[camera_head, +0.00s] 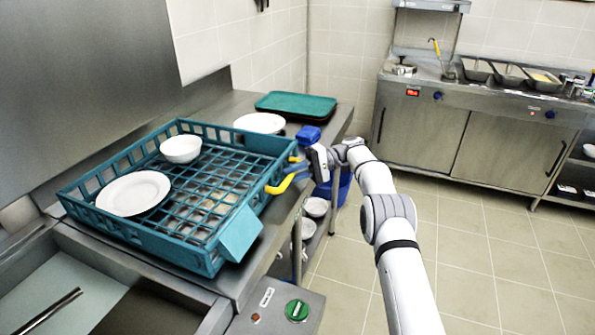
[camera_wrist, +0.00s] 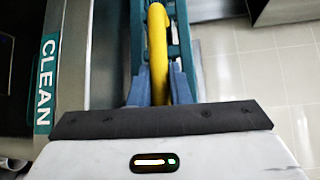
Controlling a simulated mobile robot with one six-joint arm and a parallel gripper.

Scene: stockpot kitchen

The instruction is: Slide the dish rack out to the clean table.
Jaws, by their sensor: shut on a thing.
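The teal dish rack (camera_head: 180,237) sits flat on the steel counter at the left in the head view. It holds a white plate (camera_head: 133,193) and a white bowl (camera_head: 181,148). A yellow handle (camera_head: 281,186) sticks out from its right side. My gripper (camera_head: 299,172) reaches in from the right at that handle. In the wrist view my blue fingers (camera_wrist: 158,88) are shut around the yellow handle (camera_wrist: 157,45), with the rack's teal side (camera_wrist: 136,40) behind it. A green "CLEAN" label (camera_wrist: 47,82) shows on the steel surface at the left.
Beyond the rack, a white plate (camera_head: 259,123), a teal tray (camera_head: 296,104) and a blue item (camera_head: 308,135) stand on the steel table. A control box with a green knob (camera_head: 297,310) is at the front. Bowls (camera_head: 316,207) sit on a shelf below. The tiled floor at right is clear.

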